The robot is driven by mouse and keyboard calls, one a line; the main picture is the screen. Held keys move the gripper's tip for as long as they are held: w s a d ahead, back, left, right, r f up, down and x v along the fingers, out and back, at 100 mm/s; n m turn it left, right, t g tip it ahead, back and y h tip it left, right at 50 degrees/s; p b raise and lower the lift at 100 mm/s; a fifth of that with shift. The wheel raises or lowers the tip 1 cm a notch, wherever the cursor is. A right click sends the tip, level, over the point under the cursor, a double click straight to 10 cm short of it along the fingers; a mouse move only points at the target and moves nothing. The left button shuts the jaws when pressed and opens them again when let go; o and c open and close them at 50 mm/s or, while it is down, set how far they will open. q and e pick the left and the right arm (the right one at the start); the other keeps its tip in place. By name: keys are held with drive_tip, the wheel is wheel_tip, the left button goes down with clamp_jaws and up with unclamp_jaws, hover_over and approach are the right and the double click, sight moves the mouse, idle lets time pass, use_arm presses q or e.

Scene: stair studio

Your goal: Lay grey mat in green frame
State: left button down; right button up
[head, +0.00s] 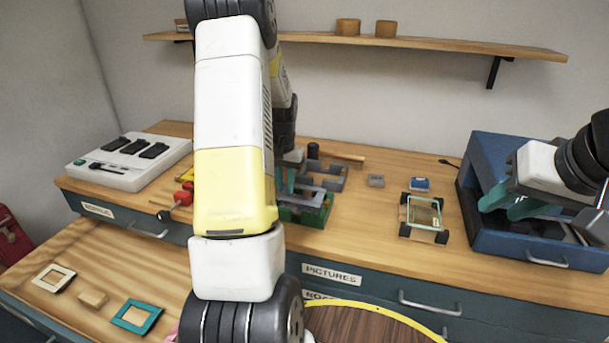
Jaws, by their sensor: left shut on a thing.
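My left gripper (287,185) is mostly hidden behind my own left arm. Its teal fingers are shut on a flat grey piece, which looks like the grey mat (312,196), above a green holder (317,218). A pale green frame (424,203) lies in a small stand with black corner blocks, to the right of the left gripper and apart from it. The frame has a brownish inside. My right gripper (507,206) is at the right, in front of the blue box, with its teal fingers apart and nothing visible between them.
A blue open box (482,228) stands at the right. More grey pieces (331,174) stand behind the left gripper. A small grey block (376,181) and a blue block (420,184) lie behind the frame. A teal frame (152,323) lies on the lower left surface. A round stool (375,325) is in front.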

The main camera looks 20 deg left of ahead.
sight(284, 194)
use_arm(q)
drive_tip(key=shift+s+d+f+g, duration=0.1)
drive_tip(key=shift+s+f, duration=0.2)
drive_tip(key=shift+f, duration=0.2)
drive_tip(key=shift+s+f+g, duration=0.1)
drive_tip(key=shift+s+f, duration=0.15)
drive_tip(key=shift+f, duration=0.2)
drive_tip(key=shift+s+d+f+g, duration=0.1)
drive_tip(key=shift+s+f, duration=0.2)
drive_tip(key=shift+f, duration=0.2)
drive_tip(key=c, duration=1.2)
unclamp_jaws()
drive_tip(key=shift+r, duration=0.1)
drive_tip(key=shift+w+a+r, duration=0.1)
drive_tip(key=shift+w+r, duration=0.05)
drive_tip(key=shift+r, duration=0.4)
drive_tip(key=shift+w+a+r, duration=0.1)
drive_tip(key=shift+r, duration=0.4)
drive_tip(key=shift+a+r, duration=0.1)
drive_tip(key=shift+r, duration=0.6)
drive_tip(key=shift+w+d+r, duration=0.1)
drive_tip(key=shift+d+r, duration=0.05)
drive_tip(key=shift+r, duration=0.95)
drive_tip(key=shift+w+d+r, duration=0.1)
drive_tip(key=shift+r, duration=0.95)
